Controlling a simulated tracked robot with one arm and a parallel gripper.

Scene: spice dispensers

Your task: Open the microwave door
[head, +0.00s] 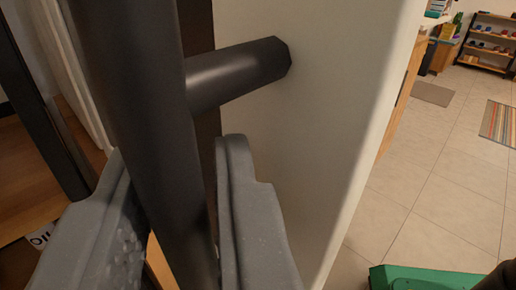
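A thick dark handle bar (135,80) runs down the left of the head view. A short dark post (240,72) joins it to a cream-white door panel (335,110), which I take to be the microwave door. My gripper (177,148) has one grey finger on each side of the bar, below the post. Both fingers appear to touch the bar, so it looks shut on the handle. The panel stands edge-on to the right of the handle. The microwave's body and the door's hinge are not clearly visible, and I cannot tell how far the door is open.
Wooden surfaces and a dark upright (45,120) show at the left. Tiled floor (415,195) lies open on the right. A green object (430,278) is at the bottom right. A striped rug (498,122), a grey mat (432,94) and a shelf (487,45) are farther back.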

